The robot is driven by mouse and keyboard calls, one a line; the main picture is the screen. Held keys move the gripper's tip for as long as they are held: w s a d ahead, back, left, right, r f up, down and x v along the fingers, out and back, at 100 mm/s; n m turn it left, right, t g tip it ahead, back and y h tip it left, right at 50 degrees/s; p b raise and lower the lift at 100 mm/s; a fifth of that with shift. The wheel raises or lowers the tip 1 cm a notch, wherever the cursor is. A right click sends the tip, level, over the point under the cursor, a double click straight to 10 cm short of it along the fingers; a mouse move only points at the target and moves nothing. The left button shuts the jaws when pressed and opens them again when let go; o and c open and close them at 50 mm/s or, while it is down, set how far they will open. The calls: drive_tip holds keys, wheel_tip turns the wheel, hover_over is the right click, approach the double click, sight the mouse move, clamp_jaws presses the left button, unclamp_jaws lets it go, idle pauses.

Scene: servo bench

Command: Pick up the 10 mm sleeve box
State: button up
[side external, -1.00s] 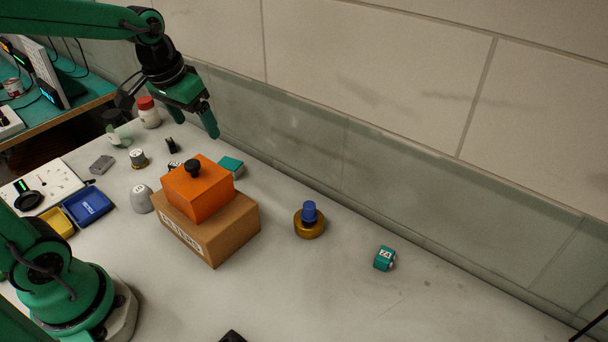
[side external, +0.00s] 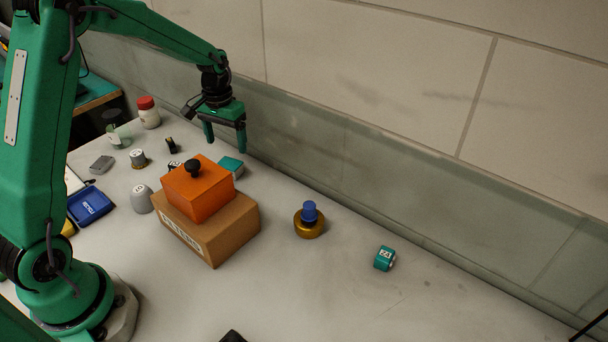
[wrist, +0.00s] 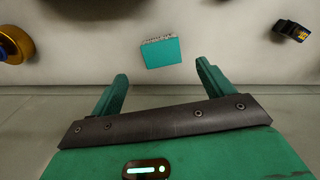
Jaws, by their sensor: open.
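A teal box (side external: 231,166) lies on the bench behind the orange box, which partly hides it in the side view. In the wrist view this teal box (wrist: 161,55) lies just beyond the fingertips, about midway between them, with small print along its far edge that I cannot read. A second teal box (side external: 385,258) with a white label sits alone at the right; its marking is too small to read surely. I cannot tell by label which is the 10 mm sleeve box. My gripper (side external: 225,141) is open and empty, above and near the first teal box; its fingers also show in the wrist view (wrist: 162,72).
An orange box with a black knob (side external: 200,190) stands on a brown carton (side external: 232,232), close to the first teal box. A gold round base with a blue top (side external: 309,222) stands to the right. A small black object (side external: 171,146) lies left. The wall runs close behind.

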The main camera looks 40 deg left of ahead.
sight(229, 163)
drive_tip(key=shift+w+a+f, duration=0.1)
drive_tip(key=shift+a+f, duration=0.05)
drive_tip(key=shift+f, duration=4.05)
drive_tip(key=c, duration=1)
drive_tip(key=shift+c, duration=0.2)
drive_tip(key=shift+r, duration=0.2)
